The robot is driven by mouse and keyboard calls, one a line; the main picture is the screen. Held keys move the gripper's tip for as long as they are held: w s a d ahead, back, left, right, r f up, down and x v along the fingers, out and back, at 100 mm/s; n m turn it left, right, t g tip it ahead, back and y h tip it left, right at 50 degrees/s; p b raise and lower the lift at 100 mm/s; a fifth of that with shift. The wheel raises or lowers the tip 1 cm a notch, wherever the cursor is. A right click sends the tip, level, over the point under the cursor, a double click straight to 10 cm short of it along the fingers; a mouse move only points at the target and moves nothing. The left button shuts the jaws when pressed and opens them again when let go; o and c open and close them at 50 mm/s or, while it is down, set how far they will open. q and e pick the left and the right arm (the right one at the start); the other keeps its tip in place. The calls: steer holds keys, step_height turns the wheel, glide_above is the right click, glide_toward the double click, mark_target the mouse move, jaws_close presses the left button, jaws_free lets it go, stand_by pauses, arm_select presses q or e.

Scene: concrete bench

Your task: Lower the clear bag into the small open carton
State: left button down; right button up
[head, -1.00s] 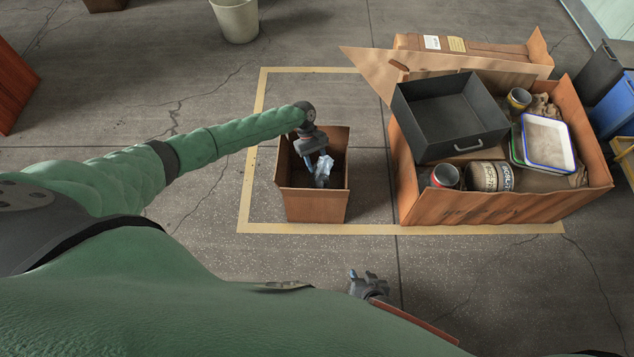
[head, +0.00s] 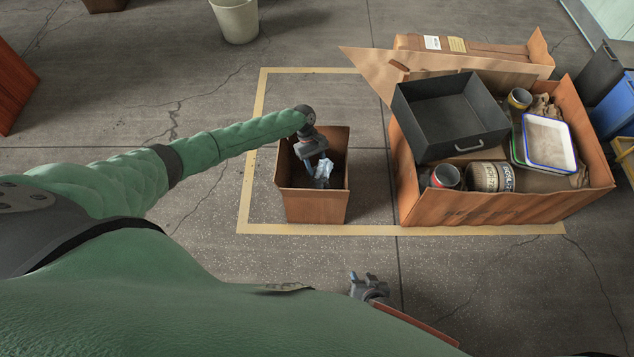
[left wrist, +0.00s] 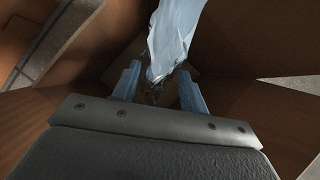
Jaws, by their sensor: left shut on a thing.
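The small open carton (head: 316,207) stands upright on the floor inside the yellow tape outline. My left gripper (head: 322,166) reaches down into its opening. In the left wrist view my left gripper (left wrist: 158,90) is shut on the top of the clear bag (left wrist: 173,38), between its two blue fingers. The bag (head: 325,172) shows as a pale crumpled patch inside the carton walls; its lower part and whatever it touches are hidden. The carton's brown walls (left wrist: 255,45) surround the bag in the wrist view. My right gripper (head: 366,284) is at the bottom middle, away from the carton; its fingers look spread and empty.
A large open carton (head: 500,207) stands to the right, filled with a black tray (head: 445,115), cans and white-blue trays (head: 548,142). A white bucket (head: 236,20) is at the back. Floor left of the small carton is clear.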

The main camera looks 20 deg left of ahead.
arm_select(q)
steer(key=shift+f, duration=0.35)
stand_by(0.3)
steer(key=shift+f+b, duration=1.2)
steer(key=shift+f, duration=1)
stand_by(1.6)
steer(key=c, duration=0.7)
jaws_free()
